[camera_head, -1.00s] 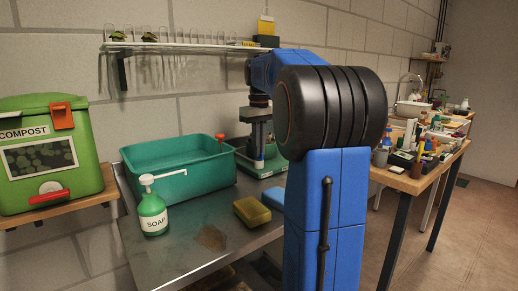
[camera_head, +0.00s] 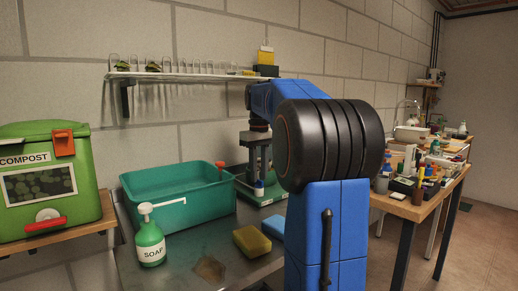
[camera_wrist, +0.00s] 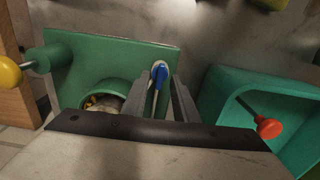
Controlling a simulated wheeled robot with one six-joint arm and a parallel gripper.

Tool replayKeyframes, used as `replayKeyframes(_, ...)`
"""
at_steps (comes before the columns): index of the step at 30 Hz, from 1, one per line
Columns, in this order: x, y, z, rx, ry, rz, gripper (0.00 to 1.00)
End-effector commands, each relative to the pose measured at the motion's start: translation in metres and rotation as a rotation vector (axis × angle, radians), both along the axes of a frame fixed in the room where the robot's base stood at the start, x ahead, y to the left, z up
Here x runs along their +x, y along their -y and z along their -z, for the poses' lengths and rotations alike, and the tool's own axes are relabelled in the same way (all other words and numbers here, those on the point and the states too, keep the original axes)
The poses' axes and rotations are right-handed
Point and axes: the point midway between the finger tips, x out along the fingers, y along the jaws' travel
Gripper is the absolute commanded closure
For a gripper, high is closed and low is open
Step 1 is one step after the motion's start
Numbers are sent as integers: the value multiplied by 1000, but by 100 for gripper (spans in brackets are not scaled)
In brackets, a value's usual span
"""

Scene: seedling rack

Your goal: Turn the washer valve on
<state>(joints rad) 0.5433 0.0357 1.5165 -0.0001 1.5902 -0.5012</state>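A blue-tipped lever (camera_wrist: 160,74) stands at the edge of a green washer unit (camera_wrist: 110,58) in the wrist view. I take this lever to be the valve, though no label shows. My gripper (camera_wrist: 162,88) is open, with its two grey fingers on either side of the lever and a gap between them. Whether a finger touches the lever I cannot tell. In the head view, the blue tip (camera_head: 259,188) shows small beneath my gripper (camera_head: 258,165), above the unit's green base (camera_head: 272,197), partly hidden by my arm.
A teal basin (camera_head: 180,205) with a red knob (camera_wrist: 268,128) stands close beside the unit. A yellow knob (camera_wrist: 8,70) sticks out at the other side. A soap bottle (camera_head: 150,238), yellow sponge (camera_head: 252,240) and blue block (camera_head: 273,227) stand on the metal bench. A shelf (camera_head: 180,75) hangs above.

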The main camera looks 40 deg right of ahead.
Motion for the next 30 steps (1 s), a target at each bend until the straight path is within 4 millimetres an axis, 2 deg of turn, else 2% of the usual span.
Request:
replayKeyframes(21,1,1,-135,-2,4,0,73)
replayKeyframes(25,1,1,-151,-2,3,0,73)
replayKeyframes(30,1,0,-161,-1,2,0,73)
